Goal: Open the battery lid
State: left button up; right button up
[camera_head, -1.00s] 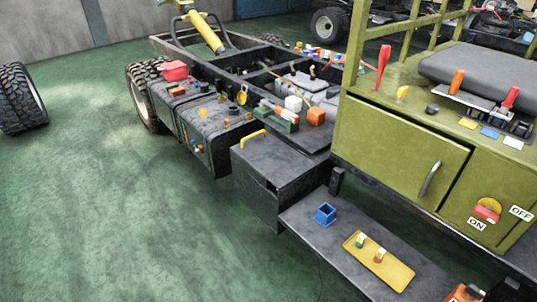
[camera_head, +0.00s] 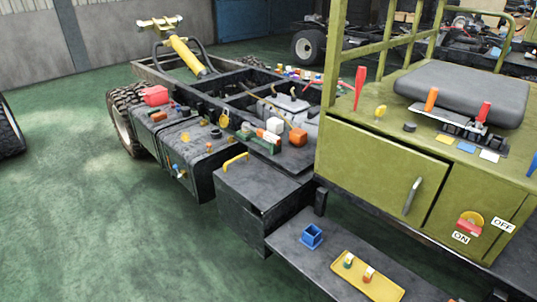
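The battery box (camera_head: 240,222) is a dark grey box on the side of the chassis, left of the olive-green cab body. Its flat lid (camera_head: 268,182) lies on top and looks closed. A yellow handle (camera_head: 236,162) stands at the lid's far left edge. Neither of my grippers can be made out in the head view. Nothing is seen touching the lid or its handle.
Right of the box is the green cab body (camera_head: 375,170) with a door handle (camera_head: 412,196). A low step holds a blue square cup (camera_head: 312,236) and a yellow tray (camera_head: 362,280). Loose parts lie behind the box.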

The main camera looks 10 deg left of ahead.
aim_at(247, 180)
jog(key=i+j+z, duration=0.15)
jog(key=j+z, duration=0.15)
jog(key=i+j+z, duration=0.15)
jog(key=j+z, duration=0.15)
jog(key=i+j+z, duration=0.1)
jog(key=j+z, duration=0.2)
jog(key=j, duration=0.1)
